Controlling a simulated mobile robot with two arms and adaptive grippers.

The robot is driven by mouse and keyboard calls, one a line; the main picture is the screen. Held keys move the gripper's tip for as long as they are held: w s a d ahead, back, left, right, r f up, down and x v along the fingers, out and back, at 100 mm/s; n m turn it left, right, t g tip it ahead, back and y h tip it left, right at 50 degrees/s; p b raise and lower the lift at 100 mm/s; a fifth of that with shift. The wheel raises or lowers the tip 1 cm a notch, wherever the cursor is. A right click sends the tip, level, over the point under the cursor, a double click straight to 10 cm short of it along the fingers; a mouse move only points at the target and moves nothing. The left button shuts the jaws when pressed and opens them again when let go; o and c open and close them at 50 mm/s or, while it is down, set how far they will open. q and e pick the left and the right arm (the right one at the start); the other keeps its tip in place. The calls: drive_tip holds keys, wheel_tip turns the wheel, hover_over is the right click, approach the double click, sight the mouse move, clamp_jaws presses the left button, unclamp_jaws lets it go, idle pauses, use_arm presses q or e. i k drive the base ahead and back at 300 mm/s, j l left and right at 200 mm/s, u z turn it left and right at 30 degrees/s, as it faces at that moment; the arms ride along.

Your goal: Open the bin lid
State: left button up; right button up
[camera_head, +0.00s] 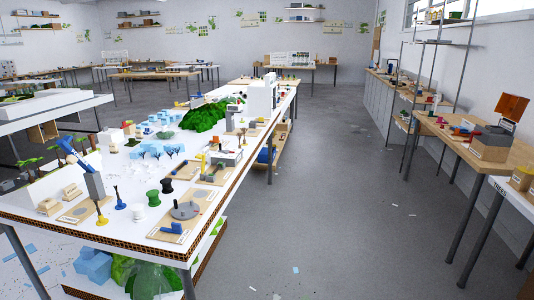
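I cannot tell for sure which thing is the bin. A tan container (523,178) with a label sits on the nearer white table at the right edge, partly cut off. Neither of my grippers is in view.
The long white table (115,222) fills the left, covered with model trees, spools, small blocks and tools. A wide clear grey floor (345,215) runs between it and the right-hand tables (440,132). Small scraps lie on the floor. Tall metal shelf posts stand at right.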

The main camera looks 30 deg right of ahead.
sight(264, 151)
drive_tip(key=i+l+z, duration=1.1)
drive_tip(key=i+z, duration=0.45)
drive_tip(key=i, duration=2.65)
drive_tip(key=i+l+u, duration=0.1)
drive_tip(key=i, duration=0.6)
drive_tip(key=i+l, duration=0.1)
drive_tip(key=i, duration=0.6)
drive_tip(key=j+u, duration=0.05)
